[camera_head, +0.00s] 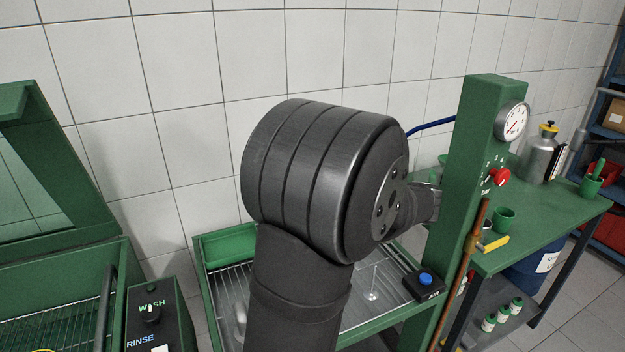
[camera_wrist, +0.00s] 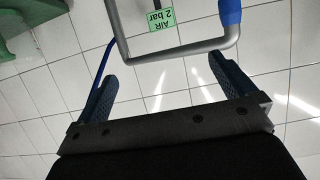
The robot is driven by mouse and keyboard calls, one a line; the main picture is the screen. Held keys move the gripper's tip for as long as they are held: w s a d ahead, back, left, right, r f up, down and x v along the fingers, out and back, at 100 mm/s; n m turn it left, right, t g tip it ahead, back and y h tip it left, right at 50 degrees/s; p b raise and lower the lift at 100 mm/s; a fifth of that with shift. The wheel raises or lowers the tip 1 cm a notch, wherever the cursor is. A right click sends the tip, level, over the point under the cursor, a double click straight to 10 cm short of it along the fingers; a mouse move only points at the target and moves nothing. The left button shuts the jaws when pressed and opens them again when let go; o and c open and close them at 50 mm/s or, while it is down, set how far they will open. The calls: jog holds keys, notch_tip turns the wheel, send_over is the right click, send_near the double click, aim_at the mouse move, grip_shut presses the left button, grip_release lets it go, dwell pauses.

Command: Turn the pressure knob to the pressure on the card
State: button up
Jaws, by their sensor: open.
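The red pressure knob (camera_head: 502,176) sits on the green post (camera_head: 468,190), with small white marks around its left side; its exact setting is too small to read. A round white gauge (camera_head: 512,121) with a red needle is above it. In the wrist view a green card (camera_wrist: 161,18) reads "AIR 2 bar", upside down, by a grey bent tube (camera_wrist: 180,50). My gripper (camera_wrist: 162,70) is open and empty in the wrist view, its fingers wide apart, with wall tiles behind. In the head view my arm hides most of it, left of the post and apart from the knob.
A green bench (camera_head: 555,200) on the right holds a metal can (camera_head: 538,155) and green cups. A brown rod (camera_head: 462,270) stands before the post. A blue hose (camera_wrist: 103,60) hangs left in the wrist view.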

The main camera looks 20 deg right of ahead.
jog(key=shift+s+r, duration=0.2)
jog(key=shift+s, duration=0.25)
jog(key=c, duration=0.9)
jog(key=m+t+h, duration=0.3)
jog(key=m+h, duration=0.4)
jog(key=m, duration=1.5)
send_near(504, 179)
jog(key=shift+m, duration=0.3)
jog(key=x, duration=0.9)
jog(key=c, duration=1)
